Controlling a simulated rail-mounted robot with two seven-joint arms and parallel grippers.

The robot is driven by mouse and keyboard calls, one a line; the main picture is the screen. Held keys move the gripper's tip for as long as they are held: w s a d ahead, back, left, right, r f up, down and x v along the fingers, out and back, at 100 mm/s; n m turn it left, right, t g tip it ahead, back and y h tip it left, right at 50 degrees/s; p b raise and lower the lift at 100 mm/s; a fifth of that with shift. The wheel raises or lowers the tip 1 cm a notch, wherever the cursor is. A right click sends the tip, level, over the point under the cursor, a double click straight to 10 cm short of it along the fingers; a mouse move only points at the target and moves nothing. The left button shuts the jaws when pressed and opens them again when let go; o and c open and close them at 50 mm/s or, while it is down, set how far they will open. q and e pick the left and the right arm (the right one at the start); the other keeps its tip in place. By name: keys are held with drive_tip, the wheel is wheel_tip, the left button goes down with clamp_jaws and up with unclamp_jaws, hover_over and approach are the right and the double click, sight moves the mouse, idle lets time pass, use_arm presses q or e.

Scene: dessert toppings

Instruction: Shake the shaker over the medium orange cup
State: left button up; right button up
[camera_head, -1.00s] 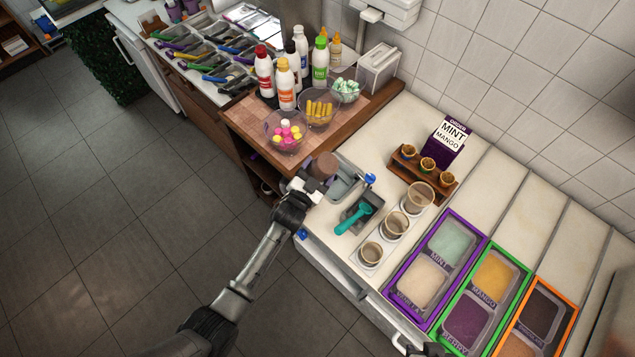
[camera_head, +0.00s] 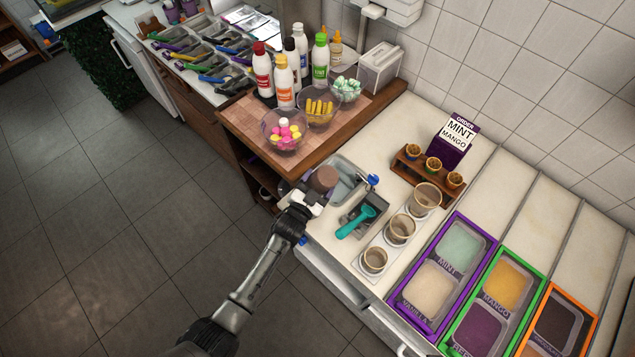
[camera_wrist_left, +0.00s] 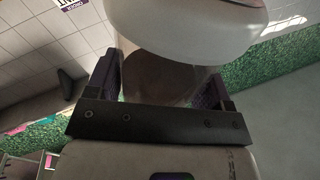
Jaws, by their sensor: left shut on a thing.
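My left gripper (camera_head: 305,200) is shut on the shaker (camera_head: 323,179), which has brown contents. In the head view it is held over the sink edge, left of the cups and apart from them. In the left wrist view the shaker (camera_wrist_left: 165,75) sits between the fingers, with a big white part in front of it. Three cups stand in a row by size: small (camera_head: 374,260), medium (camera_head: 401,229) and large (camera_head: 425,198). They look pale beige with dark rims; I cannot make out orange. My right gripper is out of view.
A teal scoop (camera_head: 356,221) lies in a grey holder between shaker and cups. A wooden rack (camera_head: 424,171) with three cones and an order card (camera_head: 458,138) stand behind. Ice cream tubs (camera_head: 440,277) are at right. Topping bowls (camera_head: 285,130) and bottles stand on the wooden counter.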

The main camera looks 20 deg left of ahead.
sight(318, 170)
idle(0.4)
use_arm(q)
drive_tip(key=shift+r, duration=0.1)
drive_tip(key=shift+r, duration=0.15)
wheel_tip(318, 170, up, 5)
drive_tip(key=p, duration=0.4)
drive_tip(key=shift+p, duration=0.4)
drive_tip(key=shift+r+p, duration=1.2)
drive_tip(key=shift+r, duration=0.15)
wheel_tip(318, 170, down, 8)
drive_tip(key=b, duration=0.7)
drive_tip(key=shift+f, duration=0.15)
